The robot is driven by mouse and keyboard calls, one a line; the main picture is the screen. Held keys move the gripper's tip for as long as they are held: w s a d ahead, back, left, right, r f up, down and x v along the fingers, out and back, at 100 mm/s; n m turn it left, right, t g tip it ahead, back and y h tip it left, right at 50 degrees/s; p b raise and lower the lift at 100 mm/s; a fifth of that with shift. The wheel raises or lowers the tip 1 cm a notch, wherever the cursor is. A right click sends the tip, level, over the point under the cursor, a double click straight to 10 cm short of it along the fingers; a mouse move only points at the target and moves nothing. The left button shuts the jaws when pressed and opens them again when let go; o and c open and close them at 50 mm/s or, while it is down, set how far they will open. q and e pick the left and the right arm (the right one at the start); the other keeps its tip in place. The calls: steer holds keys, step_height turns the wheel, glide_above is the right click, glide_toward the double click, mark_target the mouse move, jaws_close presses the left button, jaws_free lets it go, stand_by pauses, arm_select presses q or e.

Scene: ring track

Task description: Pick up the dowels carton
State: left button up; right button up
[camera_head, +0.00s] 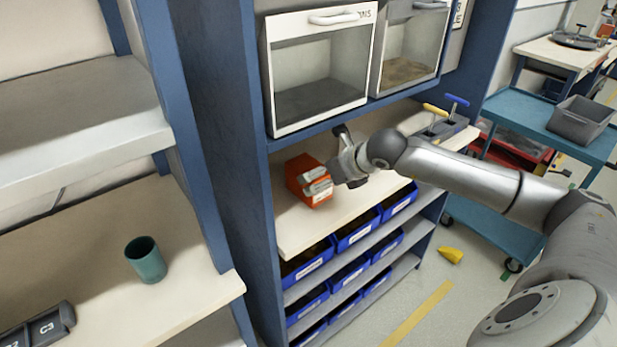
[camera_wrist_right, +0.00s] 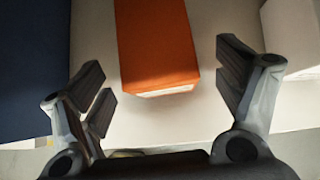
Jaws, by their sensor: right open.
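An orange carton (camera_head: 299,177) stands on the pale shelf of the blue rack, below the clear-fronted bins. I cannot read a label on it. Grey pieces overlap its right side in the head view, and I cannot tell what they are. My right gripper (camera_head: 336,160) is just right of the carton. In the right wrist view, the orange carton (camera_wrist_right: 157,45) lies ahead, between the lines of the two open fingers of the right gripper (camera_wrist_right: 165,88). Its near edge is pale. The fingers appear apart from it, with nothing held. My left gripper is out of view.
Clear-fronted bins (camera_head: 318,75) hang close above the shelf. Blue bins (camera_head: 357,232) fill the levels below. A blue rack upright (camera_head: 215,140) is left of the carton. Yellow- and blue-handled tools (camera_head: 440,122) stand at the shelf's right. A green cup (camera_head: 146,260) is on the left bench.

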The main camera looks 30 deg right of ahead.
mark_target(309, 166)
steer(key=shift+w+a+r, duration=0.1)
steer(key=shift+w+r, duration=0.05)
steer(key=shift+w, duration=0.25)
steer(key=w, duration=0.1)
steer(key=w+p, duration=0.2)
steer(key=w, duration=0.1)
steer(key=shift+a, duration=0.3)
steer(key=shift+w+f+p, duration=0.3)
steer(key=shift+f+p, duration=0.05)
steer(key=shift+f, duration=0.15)
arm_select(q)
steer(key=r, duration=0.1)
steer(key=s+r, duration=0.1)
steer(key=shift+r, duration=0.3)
arm_select(e)
steer(key=shift+c, duration=0.4)
steer(key=shift+f, duration=0.1)
steer(key=c, duration=1)
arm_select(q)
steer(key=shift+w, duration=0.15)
arm_select(e)
steer(key=shift+c, duration=0.8)
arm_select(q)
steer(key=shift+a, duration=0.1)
arm_select(e)
steer(key=shift+d+r, duration=0.15)
steer(key=shift+r, duration=0.05)
